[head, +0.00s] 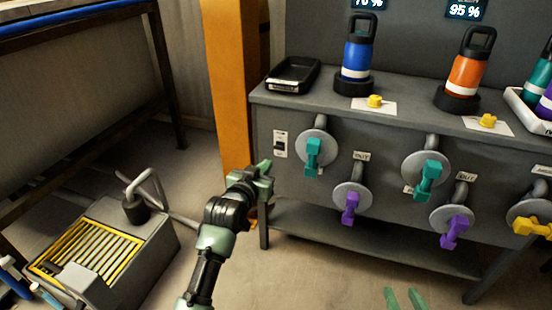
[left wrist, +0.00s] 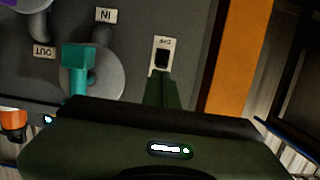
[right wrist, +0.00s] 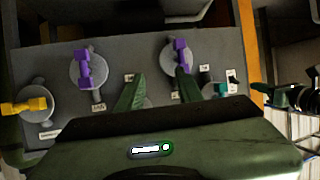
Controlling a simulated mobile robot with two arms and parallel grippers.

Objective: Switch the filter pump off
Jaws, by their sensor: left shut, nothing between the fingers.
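A small white plate with a black rocker switch (head: 280,144) is on the left end of the grey cabinet's front. It also shows upside down in the left wrist view (left wrist: 162,56). My left gripper (head: 265,166) is shut and empty; its fingertips (left wrist: 160,78) lie just below the switch in the left wrist view. I cannot tell whether they touch the plate. My right gripper (right wrist: 159,82) is open and empty, in front of the cabinet; its fingertips show at the bottom edge of the head view (head: 403,297).
Teal valve handles (head: 313,156) and purple ones (head: 350,208) stick out from the cabinet front, with a yellow one (head: 535,228) at right. An orange post (head: 228,80) stands left of the cabinet. A grey box with a yellow grille (head: 85,250) is on the floor.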

